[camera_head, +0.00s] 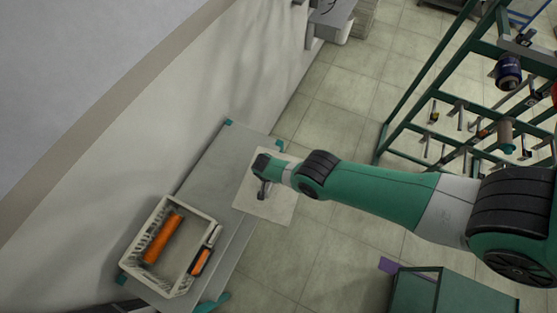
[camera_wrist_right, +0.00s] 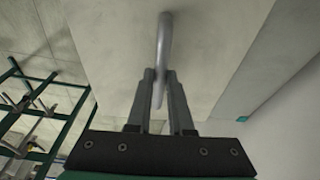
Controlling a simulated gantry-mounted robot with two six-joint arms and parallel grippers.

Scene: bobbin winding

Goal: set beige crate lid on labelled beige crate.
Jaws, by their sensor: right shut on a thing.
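The beige crate lid (camera_head: 281,211) is a flat pale panel, held in the air over the right end of the grey table in the head view. In the right wrist view the lid (camera_wrist_right: 215,45) fills the upper middle, with a curved grey handle (camera_wrist_right: 165,35). My right gripper (camera_wrist_right: 159,85) is shut on that handle; in the head view the gripper (camera_head: 263,189) is over the lid. The beige crate (camera_head: 147,279) stands open on the table's lower left, apart from the lid. I cannot make out its label. My left gripper is not in view.
Several orange pieces (camera_head: 163,240) lie in the crate. The grey table (camera_head: 212,165) is clear between crate and lid, beside a pale wall (camera_head: 130,140). A green rack (camera_head: 405,120) with spools stands at the upper right; a green cabinet (camera_head: 440,295) is at the lower right.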

